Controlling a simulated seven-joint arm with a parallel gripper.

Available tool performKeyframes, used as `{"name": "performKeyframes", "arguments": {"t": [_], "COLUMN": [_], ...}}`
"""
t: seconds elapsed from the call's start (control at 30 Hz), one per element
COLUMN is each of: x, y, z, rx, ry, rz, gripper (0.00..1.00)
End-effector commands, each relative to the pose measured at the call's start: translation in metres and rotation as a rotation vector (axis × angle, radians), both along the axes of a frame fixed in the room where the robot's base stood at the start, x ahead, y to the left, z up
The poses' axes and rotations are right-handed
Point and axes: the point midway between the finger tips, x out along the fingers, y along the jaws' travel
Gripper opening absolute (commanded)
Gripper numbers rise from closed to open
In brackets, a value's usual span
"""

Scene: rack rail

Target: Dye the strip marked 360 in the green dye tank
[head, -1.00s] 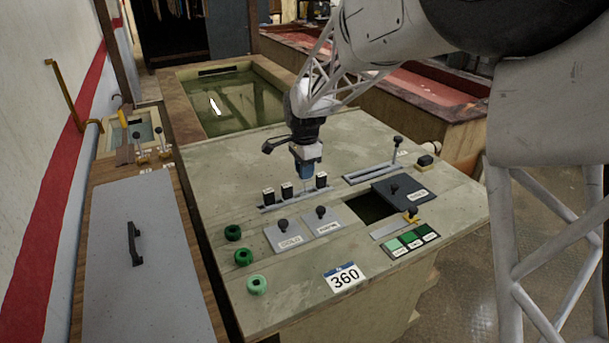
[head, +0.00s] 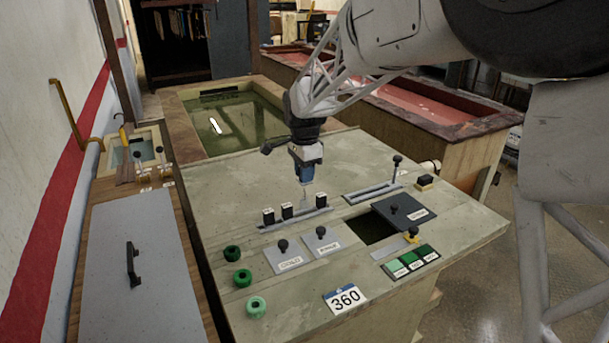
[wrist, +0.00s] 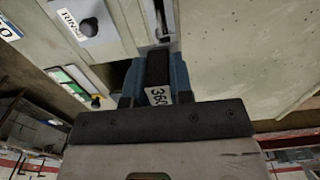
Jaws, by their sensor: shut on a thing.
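My gripper (head: 305,172) is shut on the dark top block of the strip marked 360 (wrist: 157,68). The 360 label shows between the blue fingers in the wrist view. In the head view a thin pale piece hangs below the fingers, just above the slotted rack (head: 296,220). Its lower end is too small to tell whether it is clear of the slot. Three other dark-topped strips stand in the rack. A tank of green liquid (head: 258,123) lies behind the bench. A card marked 360 (head: 345,298) is at the bench's front.
A dark opening (head: 368,229) with a partly drawn-back lid (head: 404,209) is right of the rack. A red tank (head: 420,97) stands behind right.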

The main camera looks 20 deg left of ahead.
Motion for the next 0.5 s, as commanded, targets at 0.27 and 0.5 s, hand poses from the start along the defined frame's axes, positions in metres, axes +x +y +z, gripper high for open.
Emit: {"name": "performKeyframes", "arguments": {"t": [0.27, 0.5], "x": [0.0001, 0.0010], "y": [0.0001, -0.0010], "z": [0.0007, 0.0046], "rx": [0.000, 0.001], "ry": [0.000, -0.001], "rz": [0.000, 0.000], "gripper": [0.04, 0.04]}}
